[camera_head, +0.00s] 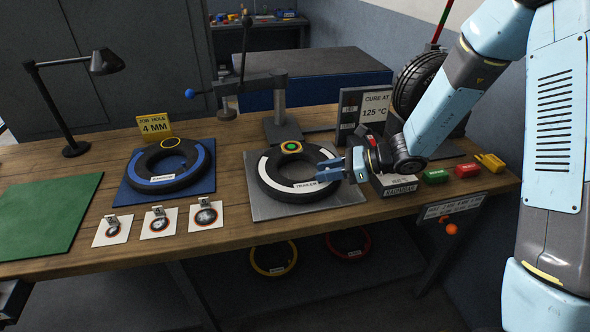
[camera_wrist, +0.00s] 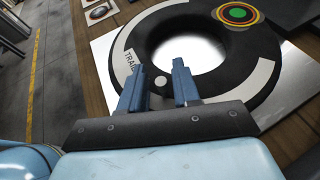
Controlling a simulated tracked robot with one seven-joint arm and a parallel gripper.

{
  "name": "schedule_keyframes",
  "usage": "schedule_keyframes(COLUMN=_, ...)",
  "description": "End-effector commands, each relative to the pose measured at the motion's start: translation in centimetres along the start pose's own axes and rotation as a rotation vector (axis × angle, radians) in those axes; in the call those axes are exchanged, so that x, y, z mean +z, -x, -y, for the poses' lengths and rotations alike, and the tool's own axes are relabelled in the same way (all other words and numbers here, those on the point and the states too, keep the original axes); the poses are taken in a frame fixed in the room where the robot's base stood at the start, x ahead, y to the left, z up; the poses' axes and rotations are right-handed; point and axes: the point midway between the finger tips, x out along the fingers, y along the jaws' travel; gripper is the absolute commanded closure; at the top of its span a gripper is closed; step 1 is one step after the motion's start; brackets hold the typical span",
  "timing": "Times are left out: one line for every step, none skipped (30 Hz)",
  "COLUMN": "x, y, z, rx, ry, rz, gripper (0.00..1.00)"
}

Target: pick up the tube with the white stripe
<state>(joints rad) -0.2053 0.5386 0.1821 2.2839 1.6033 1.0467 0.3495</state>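The tube with the white stripe (camera_head: 268,180) is a black ring lying flat on a grey metal plate. A white band around it carries a label that seems to read "TRAILER". A round green, yellow and red patch sits on its far side. The tube also fills much of the wrist view (camera_wrist: 262,73). My gripper (camera_head: 334,168) is at the tube's right side in the head view. In the wrist view its two blue fingers (camera_wrist: 158,88) are apart, with the tube's near rim and a small pale disc showing between them. I cannot tell whether the fingers touch the tube.
A second tube with a blue stripe (camera_head: 155,178) lies on a blue mat at the left. A grey post stand (camera_head: 281,115) rises behind the plate. A "CURE AT 125 °C" sign (camera_head: 372,108), a tyre (camera_head: 415,85) and coloured blocks (camera_head: 467,171) are at the right. A green mat (camera_head: 45,215) is clear.

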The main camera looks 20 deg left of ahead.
Motion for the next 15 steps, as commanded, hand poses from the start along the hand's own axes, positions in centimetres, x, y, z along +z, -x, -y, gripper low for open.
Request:
schedule_keyframes(x=0.00, y=0.01, z=0.01, rx=0.000, ry=0.000, rz=0.000, gripper=0.74)
schedule_keyframes(x=0.00, y=0.02, z=0.01, rx=0.000, ry=0.000, rz=0.000, gripper=0.77)
schedule_keyframes(x=0.00, y=0.02, z=0.01, rx=0.000, ry=0.000, rz=0.000, gripper=0.81)
schedule_keyframes(x=0.00, y=0.02, z=0.01, rx=0.000, ry=0.000, rz=0.000, gripper=0.83)
schedule_keyframes(x=0.00, y=0.03, z=0.02, rx=0.000, ry=0.000, rz=0.000, gripper=0.86)
schedule_keyframes(x=0.00, y=0.03, z=0.01, rx=0.000, ry=0.000, rz=0.000, gripper=0.90)
schedule_keyframes(x=0.00, y=0.03, z=0.01, rx=0.000, ry=0.000, rz=0.000, gripper=0.93)
schedule_keyframes(x=0.00, y=0.03, z=0.01, rx=0.000, ry=0.000, rz=0.000, gripper=0.96)
schedule_keyframes(x=-0.01, y=0.03, z=0.01, rx=0.000, ry=0.000, rz=0.000, gripper=1.00)
schedule_keyframes(x=-0.01, y=0.03, z=0.00, rx=0.000, ry=0.000, rz=0.000, gripper=1.00)
schedule_keyframes(x=-0.01, y=0.03, z=0.00, rx=0.000, ry=0.000, rz=0.000, gripper=1.00)
schedule_keyframes(x=-0.01, y=0.03, z=0.00, rx=0.000, ry=0.000, rz=0.000, gripper=1.00)
schedule_keyframes(x=-0.01, y=0.03, z=0.00, rx=0.000, ry=0.000, rz=0.000, gripper=1.00)
schedule_keyframes(x=-0.02, y=0.04, z=0.00, rx=0.000, ry=0.000, rz=0.000, gripper=1.00)
schedule_keyframes(x=-0.02, y=0.04, z=0.00, rx=0.000, ry=0.000, rz=0.000, gripper=1.00)
